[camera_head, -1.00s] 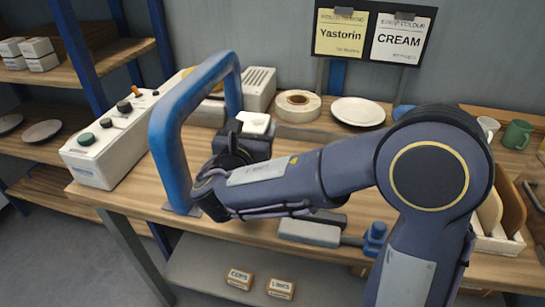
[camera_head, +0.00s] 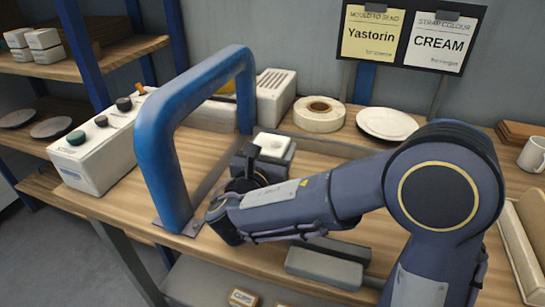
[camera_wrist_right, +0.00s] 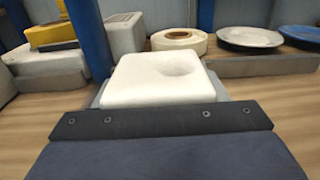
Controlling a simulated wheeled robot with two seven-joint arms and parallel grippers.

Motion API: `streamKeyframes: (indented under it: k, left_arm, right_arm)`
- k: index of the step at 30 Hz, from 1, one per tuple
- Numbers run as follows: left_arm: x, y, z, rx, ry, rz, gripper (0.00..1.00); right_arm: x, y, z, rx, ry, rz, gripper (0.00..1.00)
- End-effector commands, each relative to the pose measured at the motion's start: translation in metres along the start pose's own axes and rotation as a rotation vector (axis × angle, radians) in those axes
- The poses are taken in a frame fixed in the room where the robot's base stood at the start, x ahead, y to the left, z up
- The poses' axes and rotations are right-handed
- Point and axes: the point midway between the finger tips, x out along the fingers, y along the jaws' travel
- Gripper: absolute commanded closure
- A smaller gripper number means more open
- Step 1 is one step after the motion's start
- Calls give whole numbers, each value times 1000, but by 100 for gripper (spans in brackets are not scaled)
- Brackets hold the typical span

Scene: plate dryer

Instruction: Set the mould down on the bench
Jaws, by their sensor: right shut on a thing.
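The mould is a white block (camera_head: 274,144) with a shallow round hollow in its top. It also shows large in the right wrist view (camera_wrist_right: 155,78), just beyond the dark gripper body. My right gripper (camera_head: 264,160) is shut on the mould, beside the blue frame. The fingertips are mostly hidden by the gripper body and wrist. The wooden bench (camera_head: 215,240) lies below the mould. I cannot tell whether the mould touches it. My left gripper is out of view.
A blue arched frame (camera_head: 160,150) stands close left of my right gripper. A white control box (camera_head: 100,145) is further left. A tape roll (camera_head: 319,115) and white plate (camera_head: 387,124) lie behind. Grey blocks (camera_head: 324,268) sit at the bench front. A mug (camera_head: 533,154) stands right.

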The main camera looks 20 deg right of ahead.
Motion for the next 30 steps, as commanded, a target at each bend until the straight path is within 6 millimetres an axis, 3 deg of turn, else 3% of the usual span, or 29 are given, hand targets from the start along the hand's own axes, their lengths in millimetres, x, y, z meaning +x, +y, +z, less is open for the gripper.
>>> streamKeyframes:
  k: [3, 16, 17, 18, 21, 30]
  left_arm:
    - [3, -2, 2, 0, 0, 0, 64]
    - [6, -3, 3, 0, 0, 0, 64]
    - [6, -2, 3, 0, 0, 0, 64]
    - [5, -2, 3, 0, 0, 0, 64]
    - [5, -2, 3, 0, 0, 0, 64]
    - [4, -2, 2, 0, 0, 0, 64]
  right_arm:
    - [0, 0, -12, 1, -2, 0, 75]
    - [0, 0, -17, 3, -3, 0, 75]
    - [0, 0, -18, 2, 0, 0, 32]
    - [0, 0, -17, 2, 0, 0, 27]
    - [0, 0, -17, 1, 0, 0, 14]
    - [0, 0, -15, 2, 0, 0, 13]
